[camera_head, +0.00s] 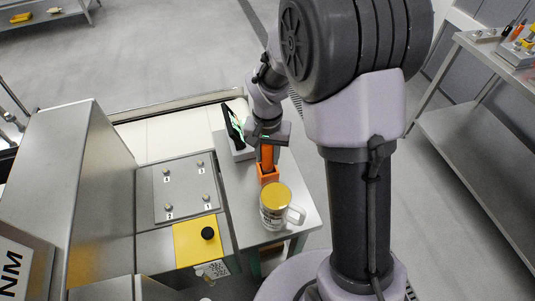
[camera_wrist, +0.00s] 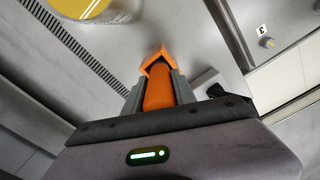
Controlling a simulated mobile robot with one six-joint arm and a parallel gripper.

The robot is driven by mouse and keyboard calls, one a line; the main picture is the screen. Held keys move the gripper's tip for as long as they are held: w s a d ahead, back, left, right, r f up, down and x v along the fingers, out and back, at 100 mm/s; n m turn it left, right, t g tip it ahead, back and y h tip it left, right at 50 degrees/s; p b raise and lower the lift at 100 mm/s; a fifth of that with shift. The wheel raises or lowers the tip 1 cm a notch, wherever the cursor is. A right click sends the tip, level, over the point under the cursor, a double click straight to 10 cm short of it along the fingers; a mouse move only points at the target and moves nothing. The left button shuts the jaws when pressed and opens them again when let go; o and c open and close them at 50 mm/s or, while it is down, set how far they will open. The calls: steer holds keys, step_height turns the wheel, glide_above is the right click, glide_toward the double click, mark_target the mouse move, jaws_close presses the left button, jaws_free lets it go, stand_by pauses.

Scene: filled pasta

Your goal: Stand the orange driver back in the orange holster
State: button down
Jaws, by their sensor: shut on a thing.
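The orange driver (camera_head: 267,153) is upright between the jaws of my gripper (camera_head: 268,143) in the head view. Its lower end meets the opening of the orange holster (camera_head: 268,175) on the small side table. In the wrist view my gripper (camera_wrist: 155,97) is shut on the orange driver (camera_wrist: 159,90). The rim of the orange holster (camera_wrist: 157,60) shows just beyond the fingertips. How deep the driver sits in the holster is hidden.
A mug (camera_head: 274,208) with a yellow top stands just in front of the holster. A dark screen (camera_head: 233,127) on a grey stand is behind left. A plate with numbered studs (camera_head: 186,190) and a black knob on a yellow panel (camera_head: 197,242) lie left.

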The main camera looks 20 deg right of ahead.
steer(key=c, duration=0.9)
jaws_free()
steer(key=shift+c, duration=0.2)
step_height(320, 180, up, 18)
steer(key=f+p, duration=0.1)
steer(key=p, duration=0.5)
steer(key=s+a+t+y+b, duration=0.1)
steer(key=s+a+t+b, duration=0.1)
steer(key=s+b, duration=0.3)
steer(key=s+a+t+y+b, duration=0.1)
steer(key=s+t+b, duration=0.2)
steer(key=s, duration=1.1)
steer(key=shift+a+f+n+t+b, duration=0.2)
steer(key=shift+a+n+t+b, duration=0.2)
steer(key=shift+b, duration=0.8)
